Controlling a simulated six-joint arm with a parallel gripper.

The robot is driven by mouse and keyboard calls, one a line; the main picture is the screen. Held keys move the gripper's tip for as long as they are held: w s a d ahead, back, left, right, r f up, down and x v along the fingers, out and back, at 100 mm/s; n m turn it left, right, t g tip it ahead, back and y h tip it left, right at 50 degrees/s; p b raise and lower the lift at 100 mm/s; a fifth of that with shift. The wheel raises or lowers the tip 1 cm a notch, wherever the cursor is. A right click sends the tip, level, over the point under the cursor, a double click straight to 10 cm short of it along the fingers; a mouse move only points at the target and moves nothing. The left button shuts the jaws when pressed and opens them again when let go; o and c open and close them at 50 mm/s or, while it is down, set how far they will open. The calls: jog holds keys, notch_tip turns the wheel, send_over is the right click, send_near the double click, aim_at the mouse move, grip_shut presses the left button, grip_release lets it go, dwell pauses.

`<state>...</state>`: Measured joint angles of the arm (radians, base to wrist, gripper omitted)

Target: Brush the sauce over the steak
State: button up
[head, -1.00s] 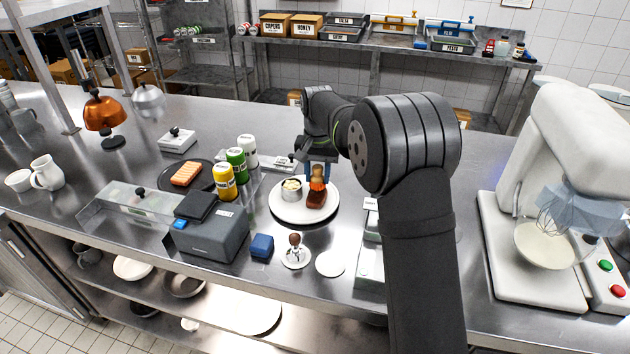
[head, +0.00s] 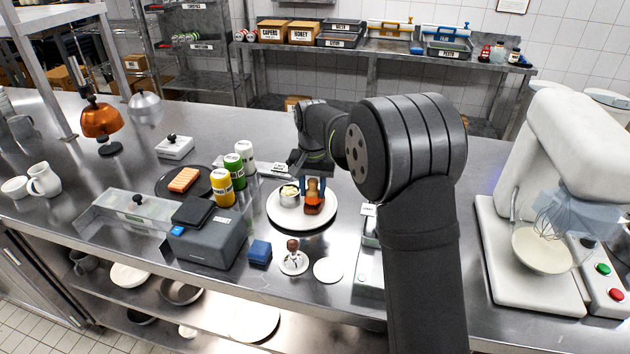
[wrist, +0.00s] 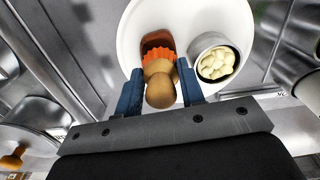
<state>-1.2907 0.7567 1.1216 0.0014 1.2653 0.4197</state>
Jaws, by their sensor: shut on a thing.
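My gripper (head: 313,187) is shut on a brush with a wooden handle (wrist: 161,91) and orange bristles (wrist: 164,60). The blue fingers stand on both sides of the handle in the wrist view. The bristles are at the brown steak (wrist: 155,39) and hide part of it; whether they press on it I cannot tell. The steak (head: 314,210) lies on a round white plate (head: 283,219). A small metal cup (head: 289,199) with pale contents stands on the plate just left of the steak; in the wrist view the cup (wrist: 228,77) is to its right. No sauce can be made out on the steak.
Yellow, green and white bottles (head: 222,188) stand left of the plate. A grey box (head: 208,240), a blue block (head: 260,251), a small stand (head: 293,262) and a white disc (head: 328,270) lie nearer. A mixer (head: 560,150) stands at right.

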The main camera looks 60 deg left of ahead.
jog(key=shift+s+d+f, duration=0.15)
jog(key=shift+s+d, duration=0.95)
jog(key=shift+s, duration=0.05)
jog(key=shift+d, duration=0.1)
notch_tip(320, 180, up, 8)
